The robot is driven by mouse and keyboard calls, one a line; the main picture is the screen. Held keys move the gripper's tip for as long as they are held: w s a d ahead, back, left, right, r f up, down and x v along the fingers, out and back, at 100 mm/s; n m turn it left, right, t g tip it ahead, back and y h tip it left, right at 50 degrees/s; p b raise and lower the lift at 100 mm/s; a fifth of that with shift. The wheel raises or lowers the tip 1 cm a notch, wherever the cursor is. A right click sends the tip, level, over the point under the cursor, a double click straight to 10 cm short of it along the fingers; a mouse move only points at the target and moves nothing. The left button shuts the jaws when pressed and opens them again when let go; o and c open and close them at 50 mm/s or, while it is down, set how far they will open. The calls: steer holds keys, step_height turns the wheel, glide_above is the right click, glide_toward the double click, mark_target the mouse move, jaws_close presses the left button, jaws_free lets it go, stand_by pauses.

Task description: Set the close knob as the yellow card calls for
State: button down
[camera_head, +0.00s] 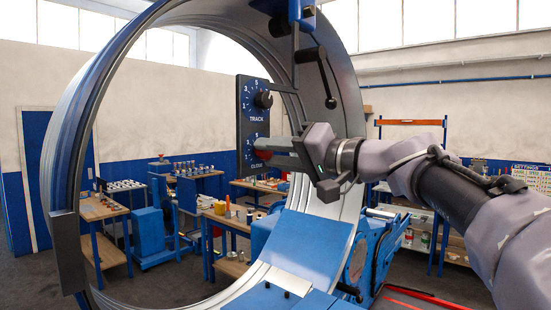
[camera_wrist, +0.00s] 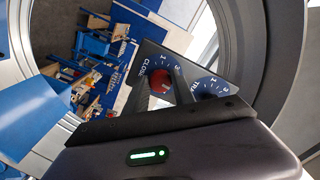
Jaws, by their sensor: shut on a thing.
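A dark panel (camera_head: 247,112) hangs inside the big duct ring and carries two dials. The upper dial, marked TRACK, has a black knob (camera_head: 263,100). The lower dial, marked CLOSE, has a red close knob (camera_head: 263,154); in the wrist view the red knob (camera_wrist: 161,84) shows between my fingers. My gripper (camera_head: 266,149) reaches in from the right and is shut on the close knob, whose pointer is mostly hidden by the fingers. I cannot read its setting. No yellow card can be made out clearly in either view.
The silver and blue duct ring (camera_head: 67,150) surrounds the panel, with a black-handled lever (camera_head: 328,85) right of it. Workbenches (camera_head: 105,207) with small parts stand behind. A SETTINGS board (camera_head: 530,177) is at the far right, its text too small to read.

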steer(key=shift+m+p, duration=0.55)
steer(key=shift+m, duration=4.05)
steer(key=c, duration=1.1)
jaws_free()
steer(key=shift+o, duration=0.2)
steer(key=b+v, duration=0.2)
steer(key=v, duration=1.5)
steer(key=shift+s+d+b, duration=0.2)
steer(key=shift+b, duration=0.15)
